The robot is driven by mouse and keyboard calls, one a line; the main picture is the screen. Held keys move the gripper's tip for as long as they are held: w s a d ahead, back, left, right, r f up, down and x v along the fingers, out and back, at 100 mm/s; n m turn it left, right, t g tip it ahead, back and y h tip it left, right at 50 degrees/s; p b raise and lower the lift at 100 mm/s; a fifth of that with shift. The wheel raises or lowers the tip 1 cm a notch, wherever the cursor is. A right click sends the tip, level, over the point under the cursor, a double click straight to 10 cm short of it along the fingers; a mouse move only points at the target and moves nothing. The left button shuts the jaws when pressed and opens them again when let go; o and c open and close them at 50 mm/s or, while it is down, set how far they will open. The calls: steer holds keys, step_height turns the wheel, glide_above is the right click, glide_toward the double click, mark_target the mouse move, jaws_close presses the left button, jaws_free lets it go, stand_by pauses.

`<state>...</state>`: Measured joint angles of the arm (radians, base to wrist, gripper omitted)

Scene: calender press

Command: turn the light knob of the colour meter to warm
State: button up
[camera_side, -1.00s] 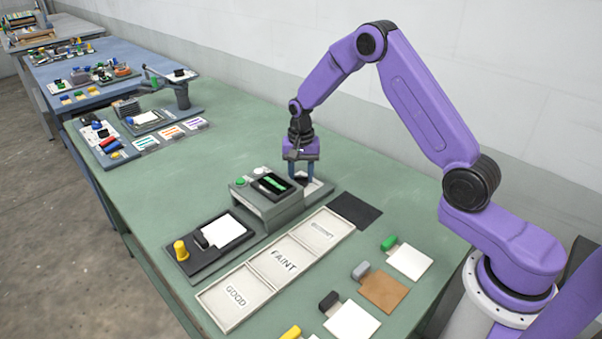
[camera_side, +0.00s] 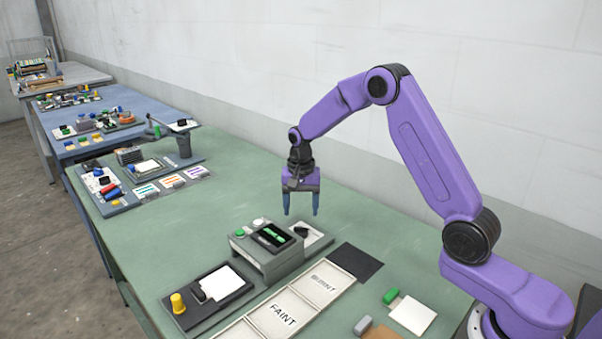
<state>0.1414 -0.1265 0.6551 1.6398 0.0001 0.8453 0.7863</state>
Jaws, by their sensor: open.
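The grey box-shaped unit at mid-table, apparently the colour meter (camera_side: 267,262), has a dark screen with a green display (camera_side: 272,235). A green button (camera_side: 240,233) and a white round control (camera_side: 258,223) sit on its top. Behind it, a pale plate (camera_side: 320,241) carries a small black piece (camera_side: 302,232). My gripper (camera_side: 301,211) is open and empty, pointing down above this plate, apart from it. A yellow knob (camera_side: 178,303) stands upright on a dark panel left of the unit. No knob is readable as the light knob, and its setting cannot be told.
A white card (camera_side: 222,283) lies on the dark panel. A tray marked FAINT (camera_side: 283,314) is in front of the unit, beside a black mat (camera_side: 356,262). The green table (camera_side: 215,230) is clear behind the unit.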

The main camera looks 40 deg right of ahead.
mark_target(301, 227)
step_height(301, 227, up, 12)
steer(key=shift+f, duration=0.25)
stand_by(0.3)
steer(key=s+a+r+n, duration=0.1)
steer(key=s+a+n, duration=0.5)
steer(key=s, duration=0.3)
steer(key=s+a+n, duration=0.5)
steer(key=s+a, duration=0.1)
steer(key=s, duration=0.2)
steer(key=s+d+f+n, duration=0.1)
steer(key=s+n, duration=0.4)
steer(key=s, duration=0.6)
steer(key=s+d+f+n, duration=0.2)
steer(key=s+n, duration=0.3)
steer(key=s, duration=0.5)
steer(key=shift+s+d+f+n, duration=0.15)
steer(key=shift+s+d+n, duration=0.25)
steer(key=shift+d, duration=0.2)
steer(key=shift+w, duration=0.1)
